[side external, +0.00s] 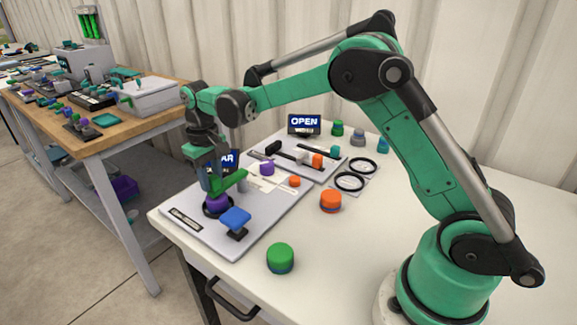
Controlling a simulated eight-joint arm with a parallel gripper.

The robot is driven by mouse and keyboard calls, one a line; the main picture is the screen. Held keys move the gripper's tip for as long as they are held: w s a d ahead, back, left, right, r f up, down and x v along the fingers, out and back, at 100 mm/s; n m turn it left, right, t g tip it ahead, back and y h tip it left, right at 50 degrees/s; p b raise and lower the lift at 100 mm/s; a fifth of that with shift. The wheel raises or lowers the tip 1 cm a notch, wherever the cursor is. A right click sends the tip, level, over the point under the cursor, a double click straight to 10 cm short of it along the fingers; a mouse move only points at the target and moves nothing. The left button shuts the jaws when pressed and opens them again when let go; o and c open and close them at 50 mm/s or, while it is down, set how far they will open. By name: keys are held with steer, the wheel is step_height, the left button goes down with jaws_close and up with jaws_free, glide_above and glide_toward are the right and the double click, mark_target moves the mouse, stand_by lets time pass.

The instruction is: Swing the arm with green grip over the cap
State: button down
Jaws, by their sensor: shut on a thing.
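My gripper (212,178) points down over the front board on the white table and is shut on the green grip. The green grip (233,181) shows as a bright green bar sticking out to the right of my fingers; the part between the fingers is hidden. A purple cap (217,206) sits in a dark ring on the board just below my gripper. My fingers and the green piece partly cover it, and I cannot tell whether they touch it. The swing arm's pivot is not clear.
A blue paddle-like handle (235,220) stands right of the purple cap. A green-topped round piece (281,257) and an orange one (331,200) stand on the table. Another board (338,160) with orange and black parts lies behind.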

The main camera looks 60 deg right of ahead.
steer(key=shift+w, duration=0.1)
steer(key=c, duration=0.6)
jaws_free()
step_height(320, 180, up, 5)
steer(key=shift+r, duration=0.35)
steer(key=shift+r, duration=0.1)
steer(key=s+r+t, duration=0.3)
steer(key=s+r, duration=0.2)
steer(key=s, duration=0.3)
steer(key=s+f+t, duration=0.3)
steer(key=s+t, duration=0.1)
steer(key=s, duration=0.5)
steer(key=shift+f, duration=0.35)
